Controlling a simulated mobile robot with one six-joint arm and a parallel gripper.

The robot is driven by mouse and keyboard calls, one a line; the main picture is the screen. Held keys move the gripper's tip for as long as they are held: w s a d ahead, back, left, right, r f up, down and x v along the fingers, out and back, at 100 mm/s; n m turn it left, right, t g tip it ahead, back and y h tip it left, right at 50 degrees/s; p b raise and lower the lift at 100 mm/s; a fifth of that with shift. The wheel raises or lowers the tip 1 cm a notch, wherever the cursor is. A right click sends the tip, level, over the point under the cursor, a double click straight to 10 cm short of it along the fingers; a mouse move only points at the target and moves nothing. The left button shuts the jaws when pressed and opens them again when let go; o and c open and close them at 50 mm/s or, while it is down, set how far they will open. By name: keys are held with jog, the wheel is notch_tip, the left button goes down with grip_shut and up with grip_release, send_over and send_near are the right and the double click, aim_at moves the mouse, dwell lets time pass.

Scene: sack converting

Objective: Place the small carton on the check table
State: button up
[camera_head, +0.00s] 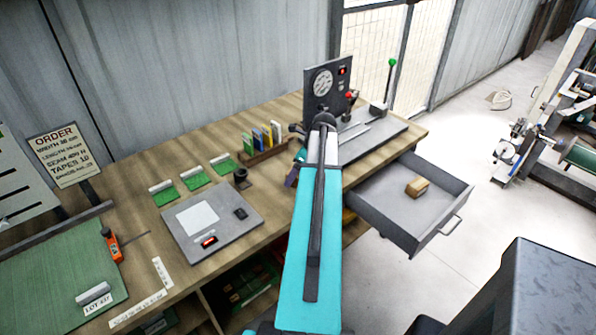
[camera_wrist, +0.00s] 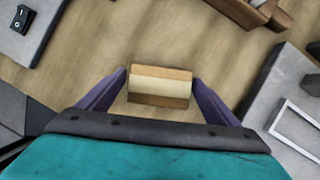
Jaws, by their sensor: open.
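A small brown carton with a pale band (camera_wrist: 160,86) is between the two purple fingers of my gripper (camera_wrist: 160,82) in the wrist view. The fingers are open, one close to each end of it. I cannot tell whether they touch it. The wooden table top (camera_wrist: 100,40) lies below; it is the long bench (camera_head: 262,205) in the head view. My arm hides the carton there, and only part of the purple gripper (camera_head: 291,180) shows. Whether the carton rests on the wood is unclear.
A grey plate with a switch (camera_head: 212,228) lies left of my arm, a rack of coloured booklets (camera_head: 262,150) behind it. A press with a gauge (camera_head: 325,88) stands at the back. The open drawer (camera_head: 385,200) on the right holds a brown block (camera_head: 417,187).

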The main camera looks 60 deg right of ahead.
jog(key=shift+r, duration=0.25)
jog(key=b+v, duration=0.2)
jog(key=v, duration=0.9)
jog(key=shift+s+r, duration=0.15)
jog(key=shift+r, duration=0.25)
dwell(0.8)
